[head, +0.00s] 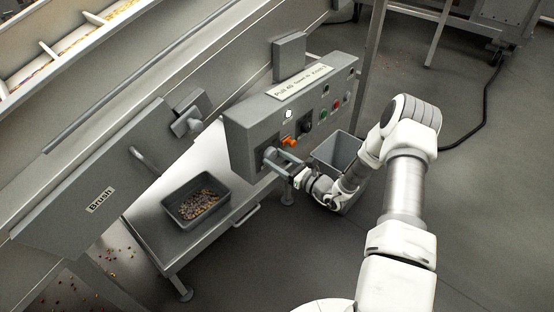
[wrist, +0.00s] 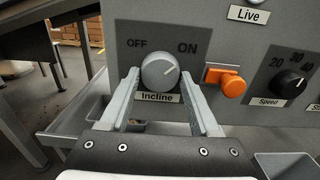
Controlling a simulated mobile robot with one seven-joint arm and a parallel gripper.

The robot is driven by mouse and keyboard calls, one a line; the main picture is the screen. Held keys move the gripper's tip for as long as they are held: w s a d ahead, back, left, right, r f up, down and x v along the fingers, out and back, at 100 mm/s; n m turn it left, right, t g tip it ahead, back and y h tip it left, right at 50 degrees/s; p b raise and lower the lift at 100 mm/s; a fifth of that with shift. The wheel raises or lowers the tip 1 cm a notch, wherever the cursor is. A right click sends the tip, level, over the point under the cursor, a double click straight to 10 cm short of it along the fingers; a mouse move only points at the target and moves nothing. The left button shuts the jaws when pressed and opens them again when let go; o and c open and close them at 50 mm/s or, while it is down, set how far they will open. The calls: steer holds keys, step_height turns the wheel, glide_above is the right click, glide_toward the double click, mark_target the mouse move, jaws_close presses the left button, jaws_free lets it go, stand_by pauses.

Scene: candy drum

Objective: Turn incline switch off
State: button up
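The incline switch (wrist: 160,74) is a round grey knob on a dark plate, between the words OFF at left and ON at right, with an "Incline" label below it. Its pale mark seems to point up and right, toward ON. My gripper (wrist: 158,88) is open, with one finger to the left of the knob and one to the right. I cannot tell whether the fingertips touch the knob. In the head view my gripper (head: 280,162) is at the lower left of the control box's front, and it largely hides the knob.
The grey control box (head: 245,128) also carries an orange switch (wrist: 231,86) just right of the knob and a black speed dial (wrist: 289,84). A dark tray of candy (head: 168,210) sits at left below. A grey bin (head: 340,148) stands below the box.

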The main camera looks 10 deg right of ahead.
steer(key=c, duration=0.6)
steer(key=shift+n, duration=0.4)
steer(key=n+b, duration=0.1)
steer(key=n, duration=0.2)
steer(key=shift+d+f+n, duration=0.1)
steer(key=shift+f+n, duration=0.05)
steer(key=shift+n, duration=0.25)
steer(key=n+b, duration=0.2)
steer(key=n, duration=0.2)
steer(key=n+b, duration=0.3)
steer(key=n, duration=0.2)
steer(key=shift+n, duration=0.4)
steer(key=shift+d+n+b, duration=0.1)
steer(key=shift+n+b, duration=1.4)
steer(key=shift+n, duration=0.1)
steer(key=shift+r+n, duration=0.2)
steer(key=shift+n, duration=0.1)
